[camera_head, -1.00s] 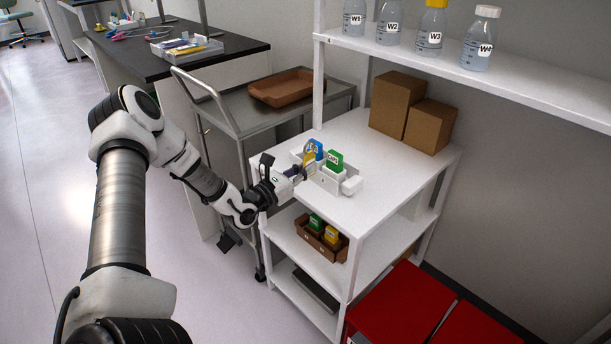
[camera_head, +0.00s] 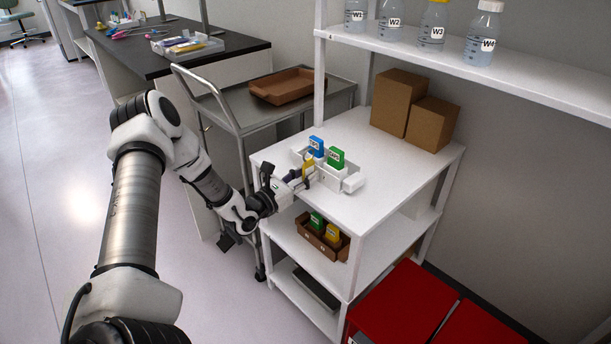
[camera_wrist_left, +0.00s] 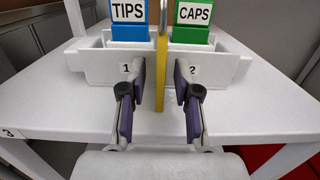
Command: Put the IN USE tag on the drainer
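A thin yellow plate (camera_wrist_left: 161,60) shows edge-on in the left wrist view, in front of a white two-compartment holder (camera_wrist_left: 105,72). I cannot read any label on it, so I cannot tell whether it is the IN USE tag. My left gripper (camera_wrist_left: 161,95) has one finger on each side of the plate, with a visible gap on both sides. In the head view the left gripper (camera_head: 301,180) is at the holder's front, with the yellow plate (camera_head: 308,167) by its fingertips. I cannot make out the drainer for certain. My right gripper is not in view.
A blue TIPS block (camera_wrist_left: 128,22) and a green CAPS block (camera_wrist_left: 190,22) stand in the holder. A brown box (camera_head: 312,236) with green and yellow blocks sits one shelf below. Cardboard boxes (camera_head: 398,100) stand behind; labelled bottles (camera_head: 433,28) are overhead. The white top's right side is clear.

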